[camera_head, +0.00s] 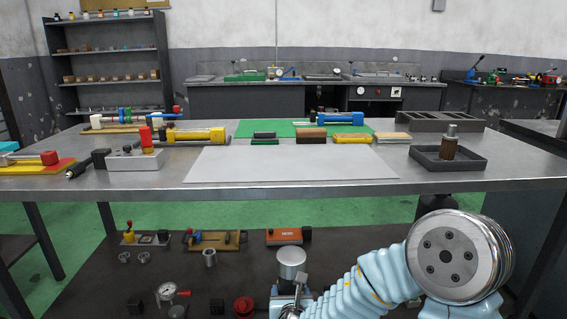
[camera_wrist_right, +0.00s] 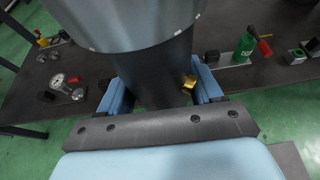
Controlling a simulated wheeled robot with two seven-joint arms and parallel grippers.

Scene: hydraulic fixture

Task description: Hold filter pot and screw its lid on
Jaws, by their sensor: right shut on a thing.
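My right gripper (camera_head: 290,300) is low in front of the workbench, at the bottom of the head view. In the right wrist view its blue jaws (camera_wrist_right: 160,92) are shut on the dark body of a cylindrical thing, which I take to be the filter pot (camera_wrist_right: 155,65). A wider grey metal cylinder (camera_wrist_right: 130,25) sits at its camera-side end. A small brass fitting (camera_wrist_right: 188,82) shows beside the right jaw. In the head view a silver cylinder (camera_head: 291,260) stands upright above the gripper. I cannot tell whether it is the lid. My left gripper is in neither view.
The steel workbench (camera_head: 520,170) carries a bare grey mat (camera_head: 290,168) in the middle. A dark tray (camera_head: 475,165) with an upright brown and grey cylinder (camera_head: 450,145) is at right. Yellow cylinders, a grey block with a red knob (camera_head: 135,163) and other parts crowd the left and back.

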